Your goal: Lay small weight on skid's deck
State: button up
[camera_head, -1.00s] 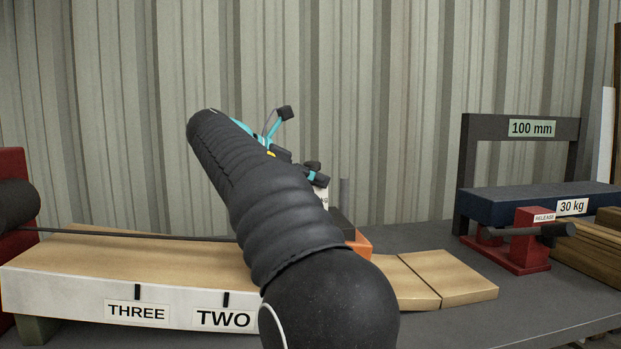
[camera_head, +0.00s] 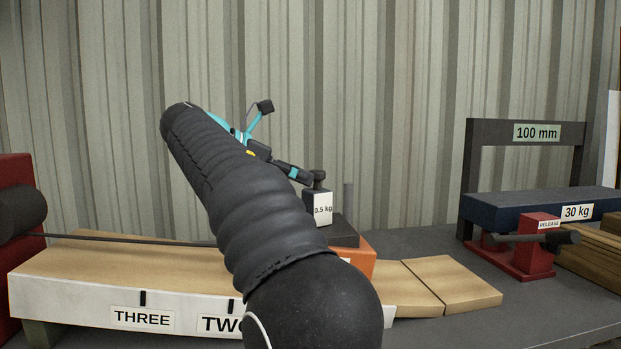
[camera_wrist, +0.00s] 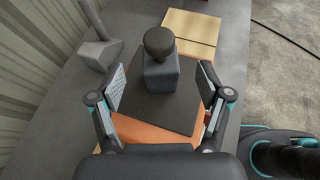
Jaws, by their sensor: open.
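The small weight (camera_head: 322,207), a dark block with a round knob and a 0.5 kg label, stands upright on the skid's dark deck (camera_head: 344,233). In the wrist view the weight (camera_wrist: 162,76) rests near the far edge of the deck (camera_wrist: 150,117). The skid (camera_head: 360,263) is orange and partly hidden behind my arm. My gripper (camera_wrist: 162,84) is open, its fingers wide apart on either side of the weight's near part, with clear gaps. It holds nothing.
A wooden track (camera_head: 130,262) with THREE and TWO labels runs along the bench, with wooden boards (camera_head: 455,283) at its right. A dark 100 mm gate (camera_head: 470,165), a blue 30 kg block (camera_head: 530,207) and a red release stand (camera_head: 535,258) are at right. Corrugated wall is close behind.

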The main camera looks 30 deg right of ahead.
jog(key=v, duration=0.6)
jog(key=shift+a, duration=0.3)
jog(key=shift+r, duration=0.1)
